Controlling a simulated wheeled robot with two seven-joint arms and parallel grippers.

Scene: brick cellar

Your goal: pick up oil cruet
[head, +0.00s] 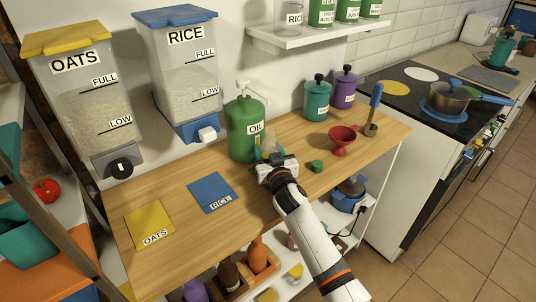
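A small pale, see-through vessel (268,143), which looks like the oil cruet, stands on the wooden counter in front of the large green oil jug (246,127). Only its upper part shows in the head view. My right gripper (269,152) is at the vessel, just on the near side of it, low over the counter. Its wrist hides the vessel's lower part, and teal finger parts show at either side. I cannot tell whether the fingers touch it. A small green cap (317,166) lies to the right on the counter. My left gripper is not in view.
A red funnel (341,141) and a blue-handled tool (373,110) stand to the right. Teal (317,98) and purple (344,88) canisters are behind. Blue (212,193) and yellow (150,225) mats lie left.

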